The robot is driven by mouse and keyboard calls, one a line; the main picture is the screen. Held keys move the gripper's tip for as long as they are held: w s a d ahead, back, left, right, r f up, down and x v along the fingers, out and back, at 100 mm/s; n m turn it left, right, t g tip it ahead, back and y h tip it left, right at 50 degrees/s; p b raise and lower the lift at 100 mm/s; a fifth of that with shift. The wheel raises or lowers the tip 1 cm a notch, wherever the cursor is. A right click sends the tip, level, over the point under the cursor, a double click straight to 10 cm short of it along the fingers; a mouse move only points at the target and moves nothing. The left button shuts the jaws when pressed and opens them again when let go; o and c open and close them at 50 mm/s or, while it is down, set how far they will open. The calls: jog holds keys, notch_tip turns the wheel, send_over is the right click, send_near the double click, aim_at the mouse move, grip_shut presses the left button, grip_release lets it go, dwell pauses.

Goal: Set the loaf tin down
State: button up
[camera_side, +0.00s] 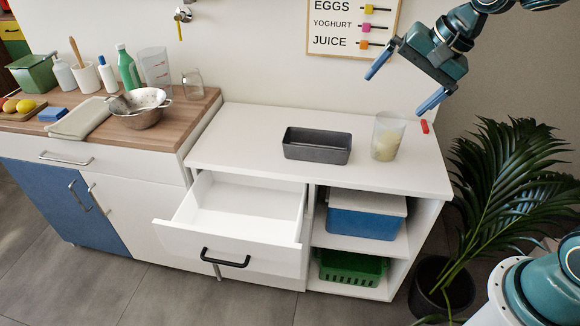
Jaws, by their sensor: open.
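The loaf tin (317,154) is dark grey and rectangular. It sits upright on the white countertop (250,135), near its middle, and looks empty from here. My gripper (402,86) is open, with its two blue fingers spread wide and nothing between them. It is in the air above and to the right of the tin, apart from it, at the upper right of the view.
A clear container with pale contents (388,136) stands right of the tin, with a small red object (425,127) beside it. An empty white drawer (230,262) is pulled out below. The countertop left of the tin is clear. A potted palm (500,185) stands at right.

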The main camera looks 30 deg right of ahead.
jog(key=s+n+h, duration=0.2)
jog(key=s+n, duration=0.8)
jog(key=s, duration=1)
jog(key=shift+s+d+r+n, duration=0.2)
jog(key=shift+r+n, duration=0.1)
jog(key=shift+r, duration=0.1)
jog(key=shift+c, duration=0.4)
